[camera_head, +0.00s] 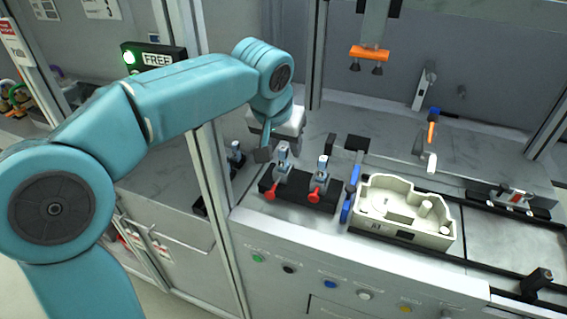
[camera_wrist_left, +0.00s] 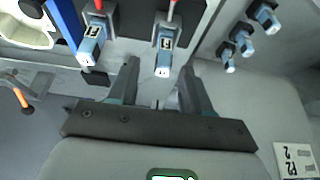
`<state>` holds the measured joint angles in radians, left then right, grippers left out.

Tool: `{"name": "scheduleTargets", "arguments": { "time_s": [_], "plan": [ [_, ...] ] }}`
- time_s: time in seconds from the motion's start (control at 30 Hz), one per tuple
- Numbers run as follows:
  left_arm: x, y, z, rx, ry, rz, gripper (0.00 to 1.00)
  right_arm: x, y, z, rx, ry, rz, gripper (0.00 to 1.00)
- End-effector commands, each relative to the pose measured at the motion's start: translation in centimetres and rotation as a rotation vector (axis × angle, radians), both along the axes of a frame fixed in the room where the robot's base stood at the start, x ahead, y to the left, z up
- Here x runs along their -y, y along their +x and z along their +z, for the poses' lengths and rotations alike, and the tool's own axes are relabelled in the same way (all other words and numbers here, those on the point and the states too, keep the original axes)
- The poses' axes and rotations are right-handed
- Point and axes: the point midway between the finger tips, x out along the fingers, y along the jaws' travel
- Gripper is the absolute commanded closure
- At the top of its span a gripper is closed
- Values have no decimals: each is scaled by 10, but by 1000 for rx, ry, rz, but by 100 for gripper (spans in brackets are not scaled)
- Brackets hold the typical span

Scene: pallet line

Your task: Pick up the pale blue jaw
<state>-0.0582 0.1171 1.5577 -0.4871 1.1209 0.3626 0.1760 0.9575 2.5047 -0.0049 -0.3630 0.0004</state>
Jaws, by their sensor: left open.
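The left one (camera_head: 283,163) also shows in the left wrist view (camera_wrist_left: 166,42), just beyond and between my fingertips. The other pale blue jaw (camera_head: 322,168) shows further left in the wrist view (camera_wrist_left: 92,42). I cannot tell which one the task names. My left gripper (camera_head: 264,150) is open and empty, beside and behind the left jaw; its two dark fingers show in the wrist view (camera_wrist_left: 162,78). My right gripper is not in view.
A cream tray-like casting (camera_head: 402,237) sits right of the black block, with a blue bar (camera_head: 350,195) between. An orange suction tool (camera_head: 370,53) hangs above. More pale blue pieces (camera_wrist_left: 243,40) stand at the right of the wrist view. A frame post (camera_head: 220,190) stands near my arm.

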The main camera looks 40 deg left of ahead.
Motion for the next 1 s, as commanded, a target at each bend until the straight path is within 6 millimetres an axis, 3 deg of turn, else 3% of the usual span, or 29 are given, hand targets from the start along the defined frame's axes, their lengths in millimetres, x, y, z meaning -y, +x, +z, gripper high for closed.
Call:
{"name": "scheduleTargets", "arguments": {
  "time_s": [0.03, 0.2, 0.5, 0.53, 0.67, 1.0],
  "plan": [
    [-2, 2, -12, -6, 0, 2, 51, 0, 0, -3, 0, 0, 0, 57],
    [-6, 13, -35, -5, 1, 1, 51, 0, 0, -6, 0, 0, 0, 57],
    [-7, 16, -39, -2, 0, 0, 51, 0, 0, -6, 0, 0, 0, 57],
    [-7, 16, -39, -2, 0, 0, 58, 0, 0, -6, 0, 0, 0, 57],
    [-6, 16, -39, -2, 0, 0, 100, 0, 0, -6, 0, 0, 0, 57],
    [-6, 16, -37, -1, 0, 0, 100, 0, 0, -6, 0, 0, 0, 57]
  ]
}}
